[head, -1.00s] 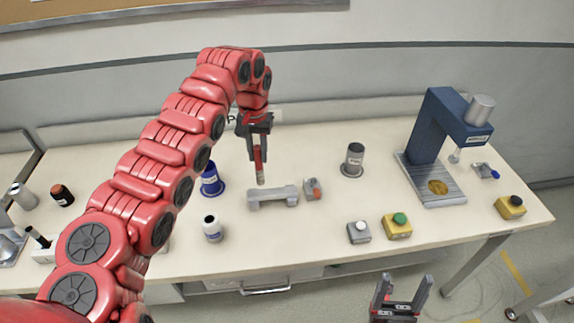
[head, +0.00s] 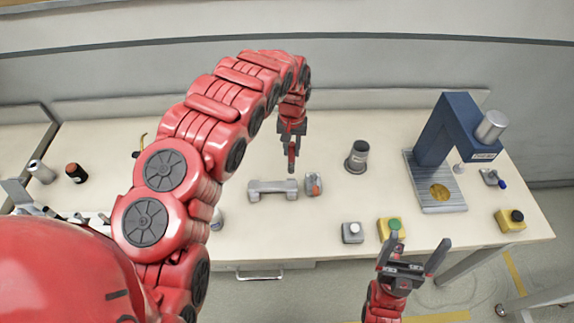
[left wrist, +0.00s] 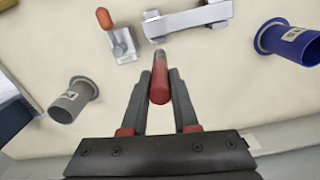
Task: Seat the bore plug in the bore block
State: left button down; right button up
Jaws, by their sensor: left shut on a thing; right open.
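The plug, a red-handled pin with a grey tip, is held in my left gripper (head: 292,146). In the left wrist view the red handle (left wrist: 160,88) sits between the fingers and the grey tip points away from them. A long grey block with raised ends (head: 272,190) lies on the table just left of and below the plug's tip; it also shows in the left wrist view (left wrist: 190,17). I take it for the bore block, but no bore is visible. The plug is apart from it. My right gripper (head: 413,252) is open and empty at the table's front edge.
A small grey fixture with an orange handle (head: 314,184) stands right beside the block. A grey flanged cup (head: 357,156) is farther right, then a blue press (head: 447,135). A white-button box (head: 352,232) and a green-button box (head: 389,229) are near the front. A blue flanged cup (left wrist: 291,42) shows in the wrist view.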

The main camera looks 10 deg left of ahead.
aim_at(291, 161)
pick_arm(q)
jog(key=shift+f, duration=0.6)
jog(key=shift+s+a+f+p, duration=0.1)
jog(key=shift+f+p, duration=0.55)
jog(key=shift+f, duration=0.2)
notch_tip(291, 161, down, 2)
jog(key=shift+f+p, duration=0.25)
jog(key=shift+p, duration=0.15)
jog(key=shift+f, duration=0.2)
jog(key=c, duration=0.7)
grip_release()
